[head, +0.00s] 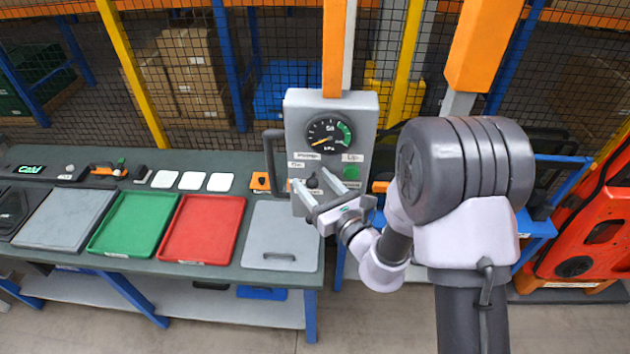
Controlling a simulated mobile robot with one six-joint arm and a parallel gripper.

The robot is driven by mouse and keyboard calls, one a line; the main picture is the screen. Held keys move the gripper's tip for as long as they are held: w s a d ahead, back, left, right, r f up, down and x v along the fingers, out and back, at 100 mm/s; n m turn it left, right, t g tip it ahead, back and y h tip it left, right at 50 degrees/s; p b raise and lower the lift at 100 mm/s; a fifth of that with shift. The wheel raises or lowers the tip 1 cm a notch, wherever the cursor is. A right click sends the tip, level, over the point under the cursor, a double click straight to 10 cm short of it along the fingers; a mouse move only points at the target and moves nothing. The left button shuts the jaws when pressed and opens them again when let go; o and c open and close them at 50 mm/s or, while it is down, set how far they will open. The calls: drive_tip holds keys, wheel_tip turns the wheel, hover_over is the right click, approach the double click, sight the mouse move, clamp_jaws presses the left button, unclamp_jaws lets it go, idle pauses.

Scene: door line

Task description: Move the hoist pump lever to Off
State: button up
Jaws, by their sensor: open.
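A light grey control box (297,110) stands at the right end of the bench, with a round black gauge (329,133) near its top. A green square (353,158) and small labels, one reading like "Up", sit below the gauge. A dark knob or lever (312,181) shows on the box's lower front, partly hidden by my gripper; its setting cannot be read. My gripper (322,182) is open, its two fingers pointing at the box on either side of this dark part. Whether they touch it cannot be told.
The bench (150,260) holds a grey tray (65,218), a green tray (132,222), a red tray (202,228) and a grey lidded panel (282,236). A dark handle (270,160) rises beside the box. An orange car door (590,220) stands at right.

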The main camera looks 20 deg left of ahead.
drive_tip(key=shift+w, duration=0.1)
drive_tip(key=shift+c, duration=0.7)
clamp_jaws()
drive_tip(key=shift+f, duration=0.1)
idle(0.4)
